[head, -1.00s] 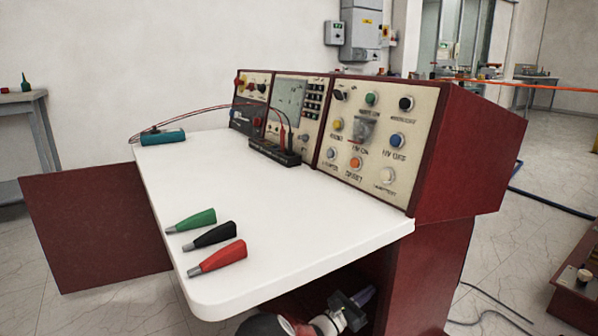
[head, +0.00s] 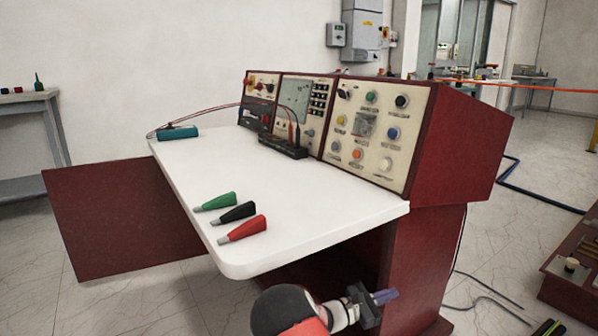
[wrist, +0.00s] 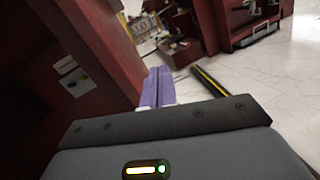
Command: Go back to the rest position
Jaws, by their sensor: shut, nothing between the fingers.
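My gripper (head: 386,296) is at the bottom of the head view, low beside the red desk's lower panel and below the white tabletop. Its purple fingers (wrist: 157,86) are shut together with nothing between them in the wrist view. My gripper touches none of the objects on the desk.
The white tabletop (head: 265,185) holds a green (head: 216,201), a black (head: 238,212) and a red clip (head: 243,229). A control panel (head: 375,125) stands at its back. A red cabinet (head: 578,255) is at the right. Open floor (head: 500,240) lies between.

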